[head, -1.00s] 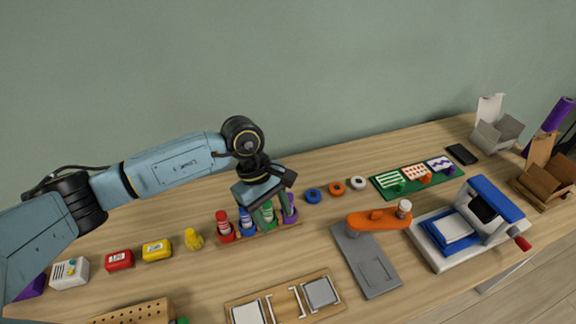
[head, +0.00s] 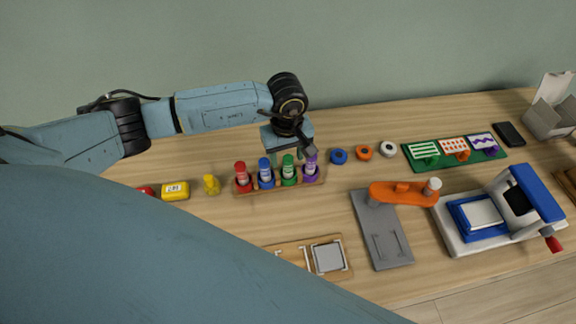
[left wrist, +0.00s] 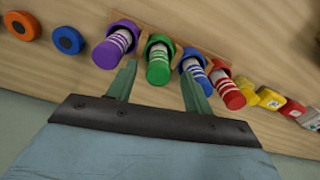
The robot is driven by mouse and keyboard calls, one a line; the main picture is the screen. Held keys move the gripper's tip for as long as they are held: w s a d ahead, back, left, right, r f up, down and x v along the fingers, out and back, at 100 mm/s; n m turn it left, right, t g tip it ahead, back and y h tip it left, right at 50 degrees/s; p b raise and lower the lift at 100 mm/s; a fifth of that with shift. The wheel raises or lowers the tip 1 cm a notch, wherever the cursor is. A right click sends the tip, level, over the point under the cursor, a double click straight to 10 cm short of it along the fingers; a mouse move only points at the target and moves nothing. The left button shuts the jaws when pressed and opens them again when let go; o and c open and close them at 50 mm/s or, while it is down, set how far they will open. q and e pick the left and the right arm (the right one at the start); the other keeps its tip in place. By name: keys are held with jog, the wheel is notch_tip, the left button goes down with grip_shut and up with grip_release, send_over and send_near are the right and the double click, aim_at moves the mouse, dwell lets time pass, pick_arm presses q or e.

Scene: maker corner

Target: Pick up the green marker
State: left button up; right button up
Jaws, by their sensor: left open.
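The green marker (head: 289,171) stands upright in a wooden holder (head: 243,189), between the blue marker (head: 265,174) and the purple marker (head: 310,168). The red marker (head: 242,178) is at the left end. My left gripper (head: 287,154) is open and empty, just behind the green marker in the head view. In the left wrist view, the green marker (left wrist: 158,62) lies beyond and between the two open fingertips (left wrist: 158,72). The fingers appear apart from it. My right gripper is not in view.
Blue (head: 338,156), orange (head: 363,152) and white (head: 388,149) rings lie right of the holder. A yellow figure (head: 211,184) stands left of it. An orange-armed grey press (head: 383,230) is at front right. My own arm link hides the front left of the table.

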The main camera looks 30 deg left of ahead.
aim_at(288, 169)
pick_arm(q)
notch_tip(288, 169, down, 4)
jog(key=shift+d+r, duration=0.15)
jog(key=c, duration=1)
jog(key=shift+o, duration=0.2)
jog(key=shift+r, duration=0.1)
